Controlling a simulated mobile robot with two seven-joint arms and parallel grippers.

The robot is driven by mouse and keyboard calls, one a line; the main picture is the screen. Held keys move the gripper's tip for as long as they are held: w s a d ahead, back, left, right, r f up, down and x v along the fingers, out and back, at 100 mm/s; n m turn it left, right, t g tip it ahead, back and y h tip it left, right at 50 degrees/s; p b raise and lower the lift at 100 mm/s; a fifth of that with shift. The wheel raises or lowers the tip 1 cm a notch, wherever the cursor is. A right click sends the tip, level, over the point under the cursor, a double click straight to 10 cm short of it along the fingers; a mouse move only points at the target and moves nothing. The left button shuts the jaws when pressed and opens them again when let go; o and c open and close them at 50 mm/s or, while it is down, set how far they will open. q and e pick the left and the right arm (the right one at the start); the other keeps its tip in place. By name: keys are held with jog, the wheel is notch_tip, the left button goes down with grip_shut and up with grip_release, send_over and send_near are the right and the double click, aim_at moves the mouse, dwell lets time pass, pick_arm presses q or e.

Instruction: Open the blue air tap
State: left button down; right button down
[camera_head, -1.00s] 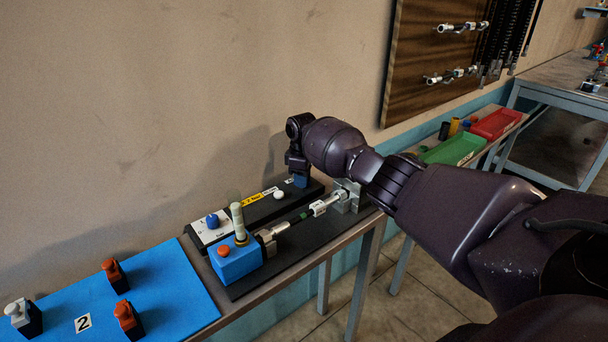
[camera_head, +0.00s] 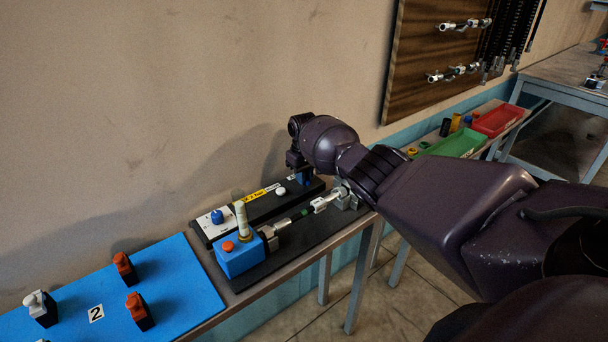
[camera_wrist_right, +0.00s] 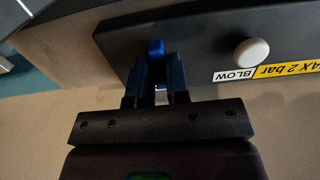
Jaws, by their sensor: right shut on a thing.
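The blue air tap (camera_wrist_right: 156,48) stands at the end of a long black panel (camera_wrist_right: 205,40) in the right wrist view. My right gripper (camera_wrist_right: 159,85) is shut on it, with a dark blue finger on each side. In the head view this gripper (camera_head: 303,177) reaches down to the far right end of the black panel (camera_head: 258,210). There its wrist and fingers mostly hide the tap, so its handle angle is hard to tell. My left gripper is not in view.
A white knob (camera_head: 281,190) and a blue knob (camera_head: 217,216) sit on the same panel. A blue box with an orange button (camera_head: 240,259) and a metal rod assembly (camera_head: 320,204) stand in front. A blue mat (camera_head: 185,275) lies left. Green (camera_head: 455,144) and red trays (camera_head: 497,120) lie right.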

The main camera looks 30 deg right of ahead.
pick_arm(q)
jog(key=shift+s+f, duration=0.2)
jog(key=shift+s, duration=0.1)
pick_arm(e)
jog(key=c, duration=1.1)
grip_release()
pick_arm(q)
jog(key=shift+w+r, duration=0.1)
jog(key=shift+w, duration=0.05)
pick_arm(e)
jog(key=shift+r, duration=0.1)
jog(key=shift+r, duration=0.3)
pick_arm(q)
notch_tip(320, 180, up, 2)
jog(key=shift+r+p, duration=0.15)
jog(key=shift+p, duration=0.9)
pick_arm(e)
notch_tip(320, 180, up, 10)
